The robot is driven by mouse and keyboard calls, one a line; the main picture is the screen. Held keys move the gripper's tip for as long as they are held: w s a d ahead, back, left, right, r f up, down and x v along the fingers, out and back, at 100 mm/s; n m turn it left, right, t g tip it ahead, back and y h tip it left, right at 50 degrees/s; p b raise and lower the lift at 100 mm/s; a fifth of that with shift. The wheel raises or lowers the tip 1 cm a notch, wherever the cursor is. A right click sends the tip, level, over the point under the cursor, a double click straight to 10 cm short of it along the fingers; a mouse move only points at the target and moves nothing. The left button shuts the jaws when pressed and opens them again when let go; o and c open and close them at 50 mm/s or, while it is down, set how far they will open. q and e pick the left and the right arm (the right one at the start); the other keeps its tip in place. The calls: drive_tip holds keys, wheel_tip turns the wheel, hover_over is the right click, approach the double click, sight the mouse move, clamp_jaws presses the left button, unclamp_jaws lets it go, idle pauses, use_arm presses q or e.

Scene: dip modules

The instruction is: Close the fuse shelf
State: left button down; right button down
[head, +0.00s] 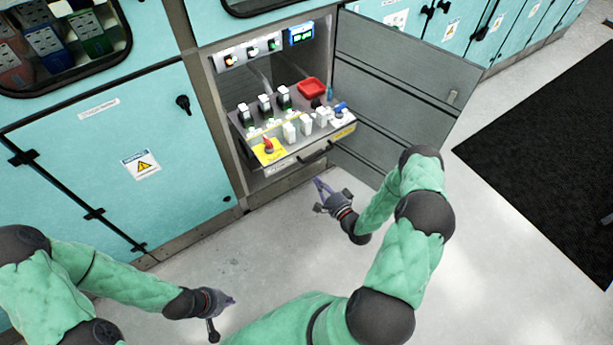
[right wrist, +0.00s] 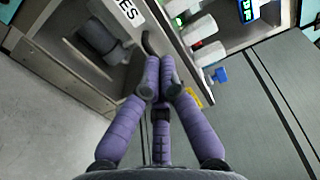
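The fuse shelf (head: 302,152) is pulled out of the open cabinet bay in the head view, with fuses, a red tray and a red knob on it. Its dark handle (head: 316,155) is on the front face. In the right wrist view the handle (right wrist: 147,42) lies just past the fingertips, near a label (right wrist: 128,12) ending in "ES". My right gripper (head: 318,187) is in front of and below the handle, its fingers drawn together with nothing visible between them; contact is unclear. My left gripper (head: 226,306) is low, far from the shelf; its fingers are too small to judge.
The grey cabinet door (head: 395,85) stands open to the right of the shelf. Closed turquoise cabinets (head: 110,190) stand at the left. A black mat (head: 550,160) lies at the right. The pale floor in front of the shelf is clear.

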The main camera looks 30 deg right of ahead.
sight(295, 152)
drive_tip(key=w+b, duration=0.1)
drive_tip(key=w, duration=0.3)
drive_tip(key=w+b, duration=0.1)
drive_tip(key=w, duration=0.3)
drive_tip(key=w+a+b, duration=0.1)
drive_tip(key=w, duration=0.3)
drive_tip(key=shift+w+f, duration=0.15)
drive_tip(key=shift+w, duration=0.05)
drive_tip(key=shift+w+b, duration=0.3)
drive_tip(key=shift+w, duration=0.25)
